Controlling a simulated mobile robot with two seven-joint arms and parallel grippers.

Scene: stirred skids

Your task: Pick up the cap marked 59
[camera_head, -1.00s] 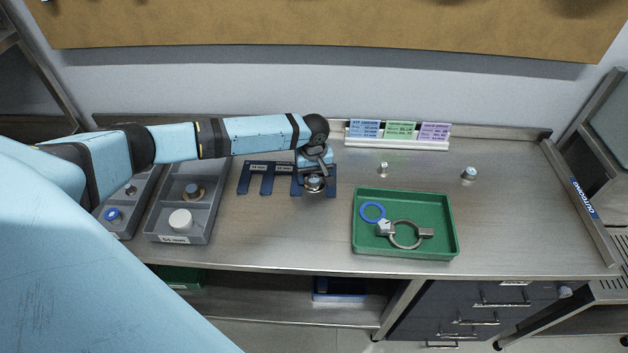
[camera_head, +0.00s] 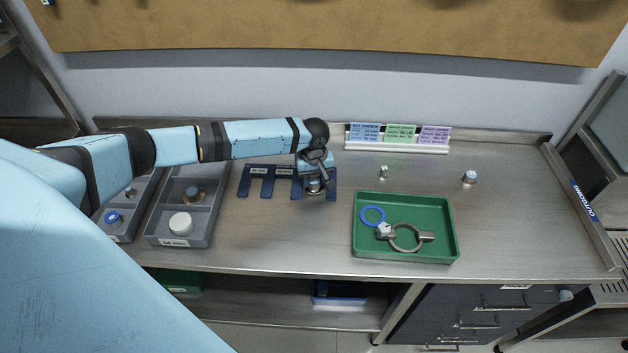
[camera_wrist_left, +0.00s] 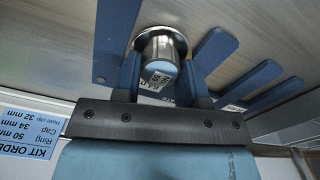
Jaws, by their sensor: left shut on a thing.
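My left gripper (camera_head: 314,181) is shut on a silver metal cap (camera_head: 314,190) at the right end of the dark blue slotted plate (camera_head: 255,170). In the left wrist view the cap (camera_wrist_left: 158,46) is a short cylinder with a wider round flange at its far end, between the two blue fingers of the gripper (camera_wrist_left: 162,85). The right gripper is out of view.
A green tray (camera_head: 405,257) holds a blue ring (camera_head: 372,215) and a metal clamp (camera_head: 405,237). Two small metal parts (camera_head: 383,171) (camera_head: 469,177) stand behind it. A grey divided bin (camera_head: 180,242) is at left. A card rack (camera_head: 397,145) stands at the back.

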